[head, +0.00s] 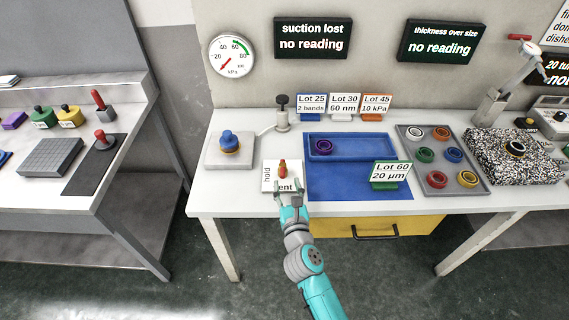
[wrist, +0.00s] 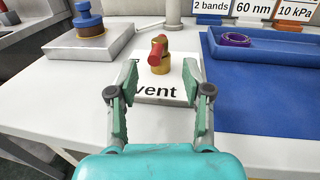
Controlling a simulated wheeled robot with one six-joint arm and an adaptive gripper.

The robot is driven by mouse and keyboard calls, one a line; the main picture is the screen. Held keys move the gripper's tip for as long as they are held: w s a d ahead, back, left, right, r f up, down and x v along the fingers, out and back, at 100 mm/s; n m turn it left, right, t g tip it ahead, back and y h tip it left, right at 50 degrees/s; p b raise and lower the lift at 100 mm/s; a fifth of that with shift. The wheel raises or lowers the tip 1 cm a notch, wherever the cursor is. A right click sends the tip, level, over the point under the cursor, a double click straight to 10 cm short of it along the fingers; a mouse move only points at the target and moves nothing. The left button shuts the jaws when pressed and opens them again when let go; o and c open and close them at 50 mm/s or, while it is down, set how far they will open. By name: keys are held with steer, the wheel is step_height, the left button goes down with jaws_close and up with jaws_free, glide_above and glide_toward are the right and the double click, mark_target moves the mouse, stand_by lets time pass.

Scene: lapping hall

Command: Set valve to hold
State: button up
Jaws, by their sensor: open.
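The valve (head: 282,168) is a brass body with a red lever, on a white plate (head: 267,185) on the bench. "hold" is lettered along the plate's left side and "vent" along its front edge, partly covered by my gripper in the head view. The lever (wrist: 158,49) lies roughly front to back, its red end toward my gripper and the "vent" lettering. My gripper (head: 286,186) is open and empty, just in front of the valve. In the wrist view my gripper (wrist: 160,82) has its fingers spread either side of the line to the valve, apart from it.
A block with a blue-knobbed piece (head: 229,142) stands left of the valve. A gauge (head: 232,56) and screens reading "no reading" hang behind.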

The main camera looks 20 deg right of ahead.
mark_target(283, 169)
steer(key=w, duration=0.2)
steer(key=w+d, duration=0.1)
steer(key=w, duration=0.5)
steer(key=shift+w+d, duration=0.15)
steer(key=shift+w, duration=0.1)
jaws_close()
